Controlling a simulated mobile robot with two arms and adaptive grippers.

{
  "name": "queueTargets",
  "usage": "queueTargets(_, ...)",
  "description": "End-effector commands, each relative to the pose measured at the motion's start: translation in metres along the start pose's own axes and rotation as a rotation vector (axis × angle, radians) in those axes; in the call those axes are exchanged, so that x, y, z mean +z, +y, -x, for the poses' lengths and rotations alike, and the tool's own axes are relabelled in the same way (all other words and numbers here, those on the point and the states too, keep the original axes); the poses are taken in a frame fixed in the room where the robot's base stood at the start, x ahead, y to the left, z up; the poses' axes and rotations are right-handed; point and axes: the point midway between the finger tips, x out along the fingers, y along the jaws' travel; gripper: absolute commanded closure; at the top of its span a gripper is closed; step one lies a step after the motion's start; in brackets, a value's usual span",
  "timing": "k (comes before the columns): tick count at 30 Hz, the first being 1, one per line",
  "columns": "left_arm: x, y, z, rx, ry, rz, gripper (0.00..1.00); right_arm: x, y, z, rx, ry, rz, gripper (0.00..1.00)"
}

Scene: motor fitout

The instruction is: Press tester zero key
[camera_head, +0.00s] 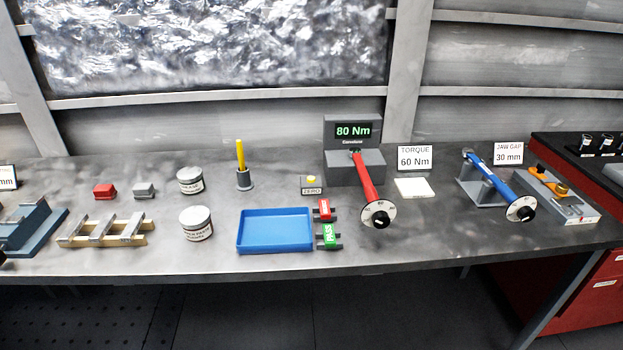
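The torque tester (352,140) stands at the back of the bench, right of centre. Its display reads 80 Nm in green. A small dark box with a yellow button, the zero key (311,181), sits just left of the tester and is labelled ZERO. A red torque wrench (368,186) runs from the tester towards the bench front, with a round white dial at its near end. Neither of my grippers shows in the head view, and nothing covers the zero key.
A yellow rod in a grey holder (244,180) stands to the left. A TORQUE 60 Nm card (414,157) and a blue wrench (495,183) are right.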

Motion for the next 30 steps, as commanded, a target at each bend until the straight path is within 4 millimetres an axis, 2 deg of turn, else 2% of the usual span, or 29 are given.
queueTargets(2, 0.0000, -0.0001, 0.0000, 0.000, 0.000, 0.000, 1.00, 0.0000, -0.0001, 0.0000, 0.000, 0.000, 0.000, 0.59)
queueTargets(13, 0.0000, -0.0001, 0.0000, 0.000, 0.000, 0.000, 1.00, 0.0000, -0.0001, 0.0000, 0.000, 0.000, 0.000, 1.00)
queueTargets(30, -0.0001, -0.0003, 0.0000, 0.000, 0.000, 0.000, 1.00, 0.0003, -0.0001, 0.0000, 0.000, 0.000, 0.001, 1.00)
